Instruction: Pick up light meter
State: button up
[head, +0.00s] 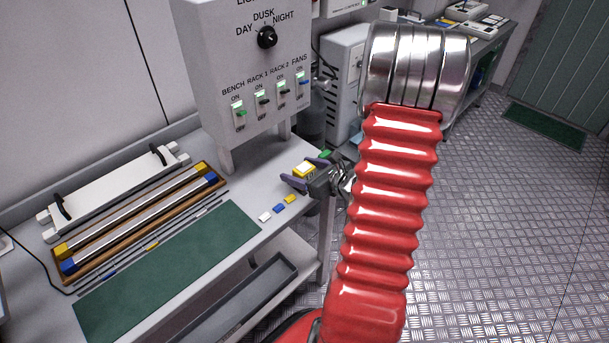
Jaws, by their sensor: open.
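A small yellow device with a pale face, which looks like the light meter (304,167), lies near the right end of the grey bench, below the switch panel. My gripper (306,172) is open at the bench's right edge. Its two dark purple fingers are spread, one on the near left side of the device and one on its far right side. I cannot tell whether either finger touches it. A small green part shows beside the far finger. My red sleeved arm hides what lies behind the wrist.
The switch panel (250,80) stands on legs close behind the gripper. Small white, blue and yellow pieces (278,209) lie on the bench to the near left. A green mat (170,270) and a wooden tray with tubes (140,222) lie further left. A grey tray (240,300) sits on the lower shelf.

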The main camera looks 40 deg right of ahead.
jog(key=shift+x, duration=1.25)
jog(key=shift+c, duration=0.5)
jog(key=c, duration=1.1)
jog(key=shift+r, duration=0.1)
jog(key=shift+c, duration=0.2)
notch_tip(320, 180, up, 10)
